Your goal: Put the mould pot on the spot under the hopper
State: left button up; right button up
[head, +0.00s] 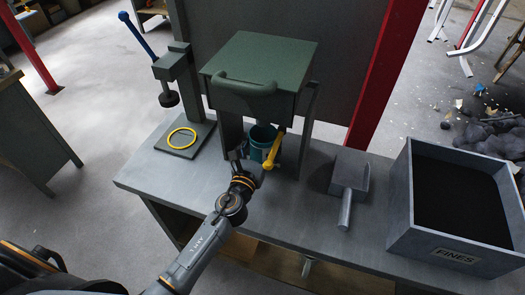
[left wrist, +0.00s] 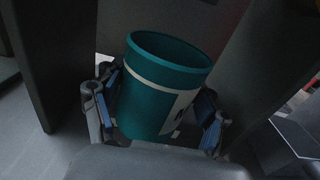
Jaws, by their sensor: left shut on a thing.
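The mould pot (head: 263,138) is a teal cup with a white band, partly hidden in the head view. In the left wrist view the pot (left wrist: 160,85) looks open at the top and leans a little in the picture. My left gripper (head: 250,163) is shut on it, with blue-padded fingers on both sides. The hopper (head: 260,68) is a green box on grey legs, and the pot is between these legs, below the box. I cannot tell whether the pot touches the bench. The spot under the hopper is hidden. My right gripper is not in view.
A yellow lever (head: 272,150) hangs at the hopper's front, close by the pot. A press with a yellow ring (head: 182,138) stands at the left. A grey scoop (head: 348,185) and a box marked FINES (head: 440,225) are at the right of the bench (head: 290,215).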

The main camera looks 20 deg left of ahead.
pick_arm(q)
notch_tip(320, 180, down, 3)
jog(key=shift+r+b, duration=0.1)
jog(key=shift+b, duration=0.8)
jog(key=shift+f, duration=0.25)
jog(key=shift+r, duration=0.1)
jog(key=o, duration=1.3)
jog(key=shift+s, duration=0.1)
